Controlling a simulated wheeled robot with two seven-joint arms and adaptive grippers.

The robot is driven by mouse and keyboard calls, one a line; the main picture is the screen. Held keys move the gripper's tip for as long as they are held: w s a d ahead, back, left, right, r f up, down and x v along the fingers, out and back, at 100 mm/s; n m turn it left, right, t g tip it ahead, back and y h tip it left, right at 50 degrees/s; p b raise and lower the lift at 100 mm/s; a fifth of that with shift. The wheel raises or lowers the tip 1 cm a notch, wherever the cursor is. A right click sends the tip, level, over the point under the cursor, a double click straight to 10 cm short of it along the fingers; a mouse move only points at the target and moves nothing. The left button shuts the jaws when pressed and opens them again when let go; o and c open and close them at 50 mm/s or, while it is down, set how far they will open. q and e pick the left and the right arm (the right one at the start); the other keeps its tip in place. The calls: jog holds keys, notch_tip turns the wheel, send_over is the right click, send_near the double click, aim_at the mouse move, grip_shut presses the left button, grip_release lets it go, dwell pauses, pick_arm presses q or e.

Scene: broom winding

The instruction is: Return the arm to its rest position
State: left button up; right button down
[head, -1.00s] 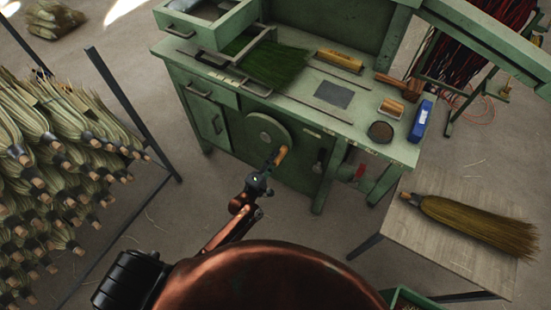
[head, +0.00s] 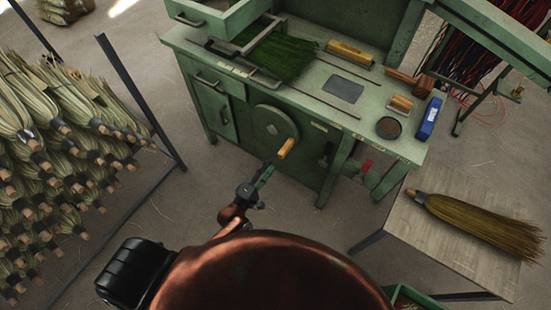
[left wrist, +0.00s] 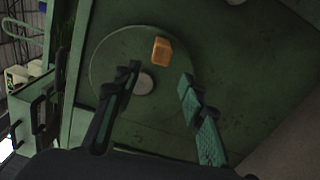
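My left gripper (head: 258,187) is in front of the green winding bench, a little short of the orange crank handle (head: 285,148). In the left wrist view its two fingers (left wrist: 160,88) are spread apart with nothing between them. The handle also shows there (left wrist: 162,51), ahead of the fingertips and apart from them, on the round green wheel (left wrist: 98,60). The wheel (head: 264,128) sits on the bench front in the head view. My right gripper is not in view.
The green bench (head: 318,102) holds green bristles (head: 285,55), a blue box (head: 429,118) and small tools. A finished broom (head: 480,225) lies on a side table (head: 415,235) at right. A rack of several brooms (head: 60,170) stands at left. Bare floor lies between rack and bench.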

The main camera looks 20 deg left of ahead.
pick_arm(q)
jog(key=shift+s+a, duration=0.2)
jog(key=shift+s, duration=0.85)
jog(key=s+a+f+m+g+y, duration=0.1)
jog(key=s+a+f+m+g, duration=0.15)
jog(key=s+f, duration=0.55)
jog(key=s+a+f+m+g+p, duration=0.1)
jog(key=s+a+f+m+g, duration=0.2)
jog(key=f, duration=0.8)
jog(key=s+a+f+m+g+y, duration=0.1)
jog(key=s+f+m+g, duration=0.25)
jog(key=s+f, duration=0.45)
jog(key=s+a+f+m+g, duration=0.1)
jog(key=s+f, duration=0.4)
jog(key=s, duration=0.6)
jog(key=s+a+f+m+g+y, duration=0.1)
jog(key=s+f+m+g, duration=0.3)
jog(key=s, duration=0.7)
jog(key=s+a+f+m+g, duration=0.1)
jog(key=s+f+m+g, duration=0.2)
jog(key=s, duration=0.7)
notch_tip(320, 180, down, 5)
jog(key=shift+s+r+m+y+p, duration=0.15)
jog(key=shift+s+m+y+p, duration=0.25)
jog(key=shift+m, duration=0.6)
jog(key=shift+a, duration=0.1)
